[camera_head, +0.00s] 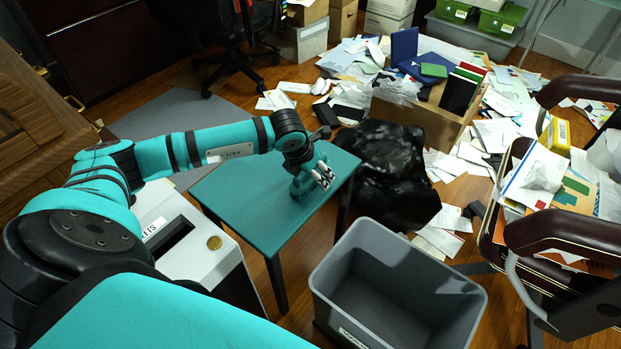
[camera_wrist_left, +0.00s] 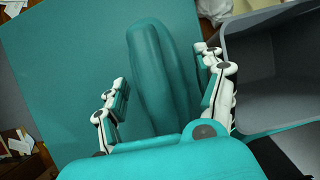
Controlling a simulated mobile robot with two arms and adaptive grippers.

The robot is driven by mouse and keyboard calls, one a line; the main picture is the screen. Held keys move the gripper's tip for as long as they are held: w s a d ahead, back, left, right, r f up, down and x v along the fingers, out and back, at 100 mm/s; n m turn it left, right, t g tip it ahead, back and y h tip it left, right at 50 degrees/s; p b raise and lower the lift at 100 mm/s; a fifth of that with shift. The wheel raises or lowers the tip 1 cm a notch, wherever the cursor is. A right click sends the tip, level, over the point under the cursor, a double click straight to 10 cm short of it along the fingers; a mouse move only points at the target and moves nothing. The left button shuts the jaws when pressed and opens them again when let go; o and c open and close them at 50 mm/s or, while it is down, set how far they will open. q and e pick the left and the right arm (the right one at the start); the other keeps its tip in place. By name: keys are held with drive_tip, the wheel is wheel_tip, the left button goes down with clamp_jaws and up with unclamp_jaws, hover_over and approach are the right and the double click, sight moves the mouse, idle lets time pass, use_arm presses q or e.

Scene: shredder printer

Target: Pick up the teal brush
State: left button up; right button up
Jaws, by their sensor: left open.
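The teal brush (camera_wrist_left: 162,70) shows in the left wrist view as a long, rounded teal shape over the teal table (camera_wrist_left: 60,60). Its near end is hidden behind my gripper's body. My left gripper (camera_wrist_left: 162,92) is open, with one finger on each side of the brush. A gap shows at the left finger; the right finger is close to the brush, and I cannot tell if it touches. In the head view my left gripper (camera_head: 324,178) is low over the right part of the table (camera_head: 245,200). There I cannot clearly separate the brush from the gripper. My right gripper is not in view.
A grey bin (camera_head: 335,285) stands right of the table's near end. A black bag (camera_head: 385,160) lies behind it. A white shredder (camera_head: 190,235) is at the table's left. Papers and a cardboard box (camera_head: 425,120) cover the floor beyond. A chair (camera_head: 570,240) stands at right.

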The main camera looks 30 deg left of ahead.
use_arm(q)
drive_tip(key=shift+w+f, duration=0.1)
drive_tip(key=shift+f, duration=0.05)
drive_tip(key=c, duration=1.4)
